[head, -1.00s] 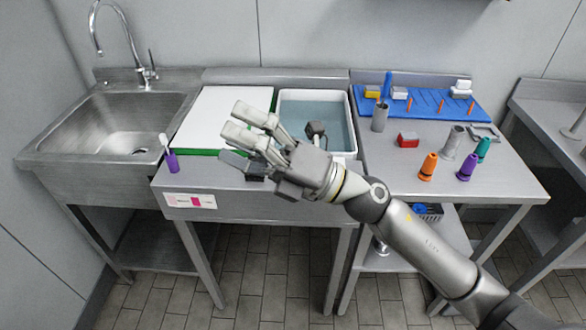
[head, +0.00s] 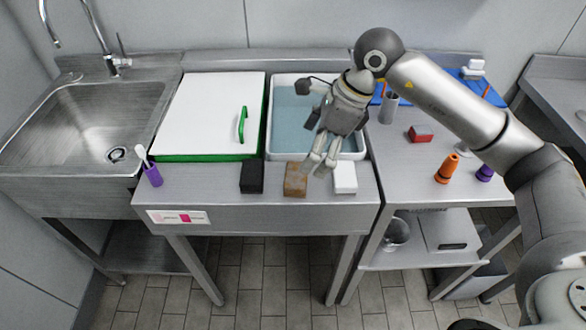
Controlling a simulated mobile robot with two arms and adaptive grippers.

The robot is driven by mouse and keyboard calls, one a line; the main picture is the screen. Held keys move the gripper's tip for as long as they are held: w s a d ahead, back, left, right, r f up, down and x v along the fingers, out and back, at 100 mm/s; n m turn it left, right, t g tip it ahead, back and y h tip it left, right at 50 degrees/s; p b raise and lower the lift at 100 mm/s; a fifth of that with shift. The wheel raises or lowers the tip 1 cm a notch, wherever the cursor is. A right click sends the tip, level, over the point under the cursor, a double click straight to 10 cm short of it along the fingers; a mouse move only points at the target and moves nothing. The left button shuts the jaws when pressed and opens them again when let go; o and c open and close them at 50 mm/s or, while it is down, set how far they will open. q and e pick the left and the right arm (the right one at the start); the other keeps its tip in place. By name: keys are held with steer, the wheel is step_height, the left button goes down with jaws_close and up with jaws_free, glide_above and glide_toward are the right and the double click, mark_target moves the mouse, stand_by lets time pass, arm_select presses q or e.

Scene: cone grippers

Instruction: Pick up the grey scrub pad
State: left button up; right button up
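A row of small blocks lies on the steel counter's front strip: a dark charcoal block (head: 252,176), a brown block (head: 296,179) and a white block (head: 344,177). None is plainly mid-grey; the charcoal block is the closest in colour to a grey scrub pad. My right gripper (head: 319,166) points down over the counter, its fingertips between the brown and white blocks in the picture. A small gap shows between its fingers, but I cannot tell how far they are open or whether anything is between them. My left gripper is not in view.
A water-filled white tub (head: 270,120) holds a dark corded object (head: 303,86), behind the blocks. A white board with green edges (head: 200,115) covers the left counter. A purple brush holder (head: 152,174) stands at its corner. A red block (head: 420,133) and an orange cone (head: 447,168) are right.

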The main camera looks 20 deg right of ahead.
mark_target(296, 174)
steer(key=x, duration=0.3)
steer(key=shift+s+a+f, duration=0.15)
steer(key=shift+s+a, duration=0.05)
steer(key=shift+a, duration=0.05)
steer(key=shift+w+a+f, duration=0.1)
steer(key=shift+f, duration=0.15)
steer(key=p+x, duration=0.2)
steer(key=x, duration=0.2)
steer(key=shift+a+f, duration=0.25)
steer(key=shift+f, duration=0.25)
steer(key=shift+c, duration=0.4)
steer(key=c, duration=0.5)
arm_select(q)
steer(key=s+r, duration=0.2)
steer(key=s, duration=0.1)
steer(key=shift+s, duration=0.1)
arm_select(e)
steer(key=shift+c, duration=1.4)
